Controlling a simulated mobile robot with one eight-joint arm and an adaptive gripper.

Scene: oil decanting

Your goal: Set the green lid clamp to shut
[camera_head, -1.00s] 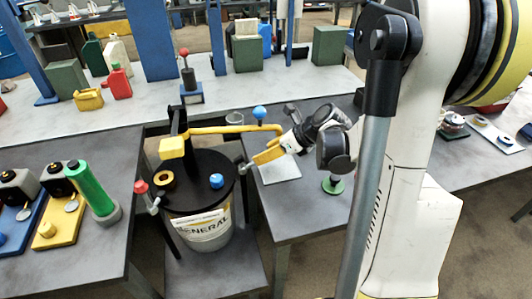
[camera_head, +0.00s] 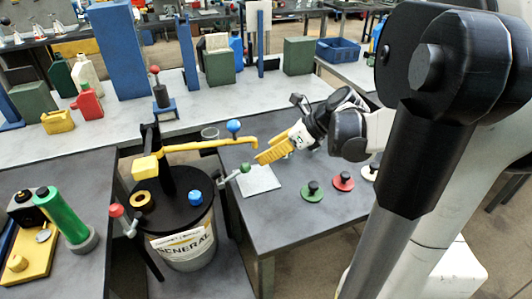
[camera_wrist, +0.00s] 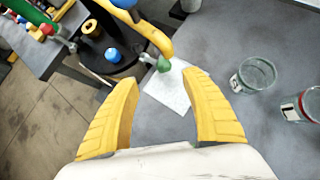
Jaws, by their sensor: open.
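The green lid clamp (camera_head: 245,168) is a metal lever with a green knob at the right rim of the drum's black lid (camera_head: 187,211). Its lever sticks outward from the rim, angled up. In the wrist view the green knob (camera_wrist: 163,64) appears between my yellow fingertips, beyond them. My gripper (camera_head: 262,154) is open and empty, just right of and above the knob in the head view. It also shows in the wrist view (camera_wrist: 160,80). I see no contact with the clamp.
A red-knobbed clamp (camera_head: 117,210) is on the lid's left. A yellow pump arm (camera_head: 205,145) with a blue ball (camera_head: 233,126) passes above the lid. A white sheet (camera_head: 260,180) and a green disc (camera_head: 312,192) lie on the right table. Glass jars (camera_wrist: 253,75) stand there too.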

